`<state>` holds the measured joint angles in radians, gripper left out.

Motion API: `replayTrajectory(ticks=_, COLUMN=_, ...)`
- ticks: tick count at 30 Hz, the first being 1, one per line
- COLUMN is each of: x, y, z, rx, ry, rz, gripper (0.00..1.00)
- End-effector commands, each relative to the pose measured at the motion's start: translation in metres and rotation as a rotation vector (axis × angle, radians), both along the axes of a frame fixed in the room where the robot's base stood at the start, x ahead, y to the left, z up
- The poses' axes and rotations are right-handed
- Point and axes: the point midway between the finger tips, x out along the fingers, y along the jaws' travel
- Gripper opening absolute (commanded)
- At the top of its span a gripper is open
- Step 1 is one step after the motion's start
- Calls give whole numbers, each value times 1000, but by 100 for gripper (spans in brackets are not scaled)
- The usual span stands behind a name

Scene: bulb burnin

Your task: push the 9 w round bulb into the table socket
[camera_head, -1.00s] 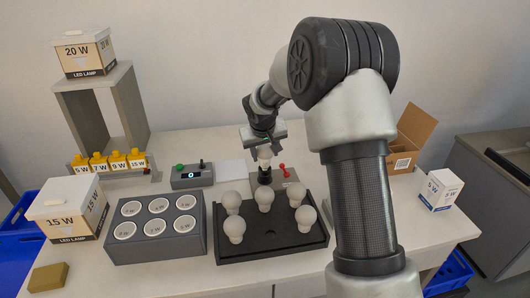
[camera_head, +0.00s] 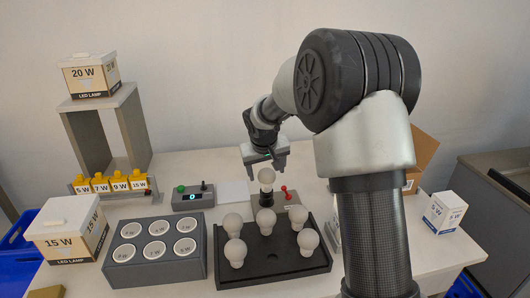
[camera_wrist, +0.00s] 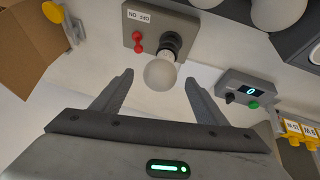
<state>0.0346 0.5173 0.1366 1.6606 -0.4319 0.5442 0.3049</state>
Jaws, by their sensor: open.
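A round white bulb (camera_head: 266,176) stands upright in the black table socket (camera_head: 266,198) behind the black bulb tray. In the wrist view the bulb (camera_wrist: 160,72) sits at the socket (camera_wrist: 173,42), beside a red lever (camera_wrist: 138,42). I cannot tell how deep it is seated. My gripper (camera_head: 264,165) is open just above and behind the bulb, its fingers apart. In the wrist view the bulb lies ahead of the gap between the fingertips (camera_wrist: 158,78), and neither finger touches it.
Several bulbs stand in the black tray (camera_head: 290,265) in front of the socket. A grey six-hole block (camera_head: 188,268) and a small display box (camera_head: 192,197) are at left. Lamp boxes, including a 15 W box (camera_head: 65,235), stand farther left. An open cardboard box (camera_head: 425,150) is at right.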

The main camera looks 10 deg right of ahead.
Motion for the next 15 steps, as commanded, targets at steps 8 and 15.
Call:
replayTrajectory(ticks=8, x=-31, y=9, z=66, rx=0, ry=-5, rz=2, gripper=67)
replayTrajectory(ticks=15, x=-51, y=14, z=103, rx=1, ry=-3, rz=2, gripper=67)
